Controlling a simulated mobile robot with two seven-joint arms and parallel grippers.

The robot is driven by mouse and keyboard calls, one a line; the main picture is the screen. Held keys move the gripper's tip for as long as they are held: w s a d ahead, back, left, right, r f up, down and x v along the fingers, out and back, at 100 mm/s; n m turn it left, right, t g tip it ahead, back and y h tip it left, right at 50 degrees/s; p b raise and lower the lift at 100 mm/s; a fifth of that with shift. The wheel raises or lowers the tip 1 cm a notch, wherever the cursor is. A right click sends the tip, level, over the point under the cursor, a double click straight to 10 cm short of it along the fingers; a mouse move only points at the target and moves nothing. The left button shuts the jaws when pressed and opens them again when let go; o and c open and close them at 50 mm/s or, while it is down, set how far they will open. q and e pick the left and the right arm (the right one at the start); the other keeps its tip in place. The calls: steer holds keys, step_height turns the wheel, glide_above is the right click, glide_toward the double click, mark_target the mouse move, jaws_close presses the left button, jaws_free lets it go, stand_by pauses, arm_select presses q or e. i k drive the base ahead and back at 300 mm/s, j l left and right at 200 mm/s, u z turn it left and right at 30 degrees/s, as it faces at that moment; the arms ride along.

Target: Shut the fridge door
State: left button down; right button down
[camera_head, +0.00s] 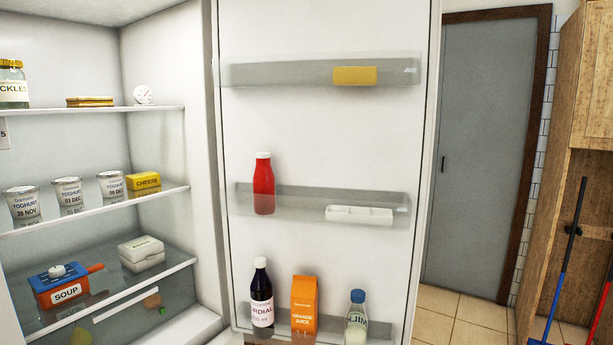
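The fridge door (320,135) stands wide open in the middle of the head view, its inner face towards me. It carries three clear shelves with a yellow block (354,76), a red bottle (264,185), a dark cordial bottle (261,295), an orange juice carton (304,305) and a blue-capped bottle (356,315). The open fridge interior (160,60) fills the left side. Neither of my grippers shows in this view. The door's outer face and handle are hidden.
Fridge shelves hold yoghurt pots (68,193), a cheese box (144,181) and a soup container (66,288). Right of the door are a grey room door (480,150), bare tiled floor (455,312) and a wooden cupboard (595,90) with blue- and red-handled tools below.

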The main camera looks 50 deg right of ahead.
mark_target(328, 143)
steer(key=l+u, duration=0.25)
steer(key=l, duration=0.2)
steer(key=l+u, duration=0.25)
steer(key=l, duration=0.2)
steer(key=k+l+u, duration=0.25)
steer(key=l, duration=0.2)
steer(key=l+u, duration=0.25)
steer(key=l, duration=0.2)
steer(key=k+l, duration=0.15)
steer(key=l, duration=0.25)
steer(key=k+l, duration=0.1)
steer(key=l, duration=0.3)
steer(key=k+l, duration=0.15)
steer(key=l, duration=0.2)
steer(key=k+l+u, duration=0.1)
steer(key=l, duration=0.3)
steer(key=k+l, duration=0.15)
steer(key=l, duration=0.25)
steer(key=k+l, duration=0.15)
steer(key=l, duration=0.2)
steer(key=k+l, duration=0.15)
steer(key=l, duration=0.25)
steer(key=k+l, duration=0.15)
steer(key=l, duration=0.25)
steer(key=j+u, duration=0.2)
steer(key=j, duration=0.2)
